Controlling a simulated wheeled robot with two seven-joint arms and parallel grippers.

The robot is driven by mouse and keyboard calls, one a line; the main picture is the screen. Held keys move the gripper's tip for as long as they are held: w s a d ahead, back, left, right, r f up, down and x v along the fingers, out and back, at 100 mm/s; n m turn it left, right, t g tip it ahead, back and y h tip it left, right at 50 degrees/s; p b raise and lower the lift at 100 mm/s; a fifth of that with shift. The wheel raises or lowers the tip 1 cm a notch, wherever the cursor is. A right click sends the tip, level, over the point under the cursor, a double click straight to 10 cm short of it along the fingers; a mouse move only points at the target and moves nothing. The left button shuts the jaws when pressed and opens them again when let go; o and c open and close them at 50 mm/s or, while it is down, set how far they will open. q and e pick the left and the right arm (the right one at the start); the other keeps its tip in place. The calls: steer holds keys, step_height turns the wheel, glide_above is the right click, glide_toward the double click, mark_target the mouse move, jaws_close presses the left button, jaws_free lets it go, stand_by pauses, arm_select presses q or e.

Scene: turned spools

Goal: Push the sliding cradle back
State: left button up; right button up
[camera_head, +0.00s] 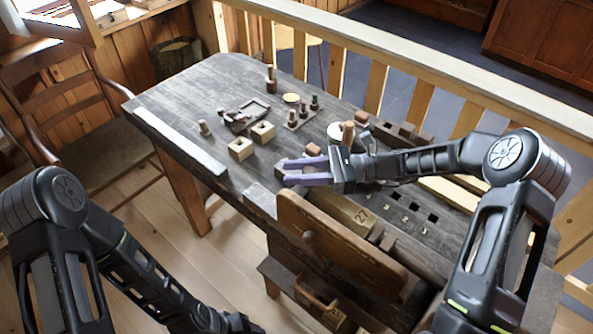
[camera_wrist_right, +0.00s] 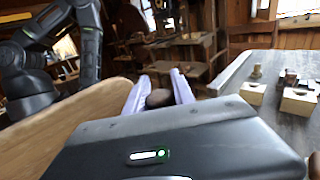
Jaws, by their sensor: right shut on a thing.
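My right gripper (camera_head: 290,172) reaches in from the right, low over the worktable's near edge. Its purple fingers are shut on a small brown rounded piece (camera_wrist_right: 158,98), which shows between them in the right wrist view. In the head view the fingers hide most of this piece. I cannot tell for sure whether it is part of the sliding cradle.
The dark worktable (camera_head: 190,95) holds two pale wooden blocks (camera_head: 252,140), a dark frame with brown parts (camera_head: 243,115) and a rack of spools (camera_head: 301,114). A brown wooden vise board (camera_head: 340,245) stands at the near edge. The table's left part is mostly clear.

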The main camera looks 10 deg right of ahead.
jaws_close()
stand_by(0.7)
steer(key=w+a+b, duration=0.3)
steer(key=w+a, duration=0.3)
steer(key=w, duration=0.1)
steer(key=shift+w, duration=0.3)
arm_select(q)
steer(key=w+f, duration=0.1)
steer(key=w+a+f, duration=0.1)
steer(key=shift+w+a+f, duration=0.1)
steer(key=shift+a+f, duration=0.1)
steer(key=shift+f, duration=0.15)
arm_select(e)
steer(key=o, duration=0.9)
jaws_free()
steer(key=shift+a, duration=0.2)
steer(key=shift+o, duration=0.2)
steer(key=shift+d, duration=0.1)
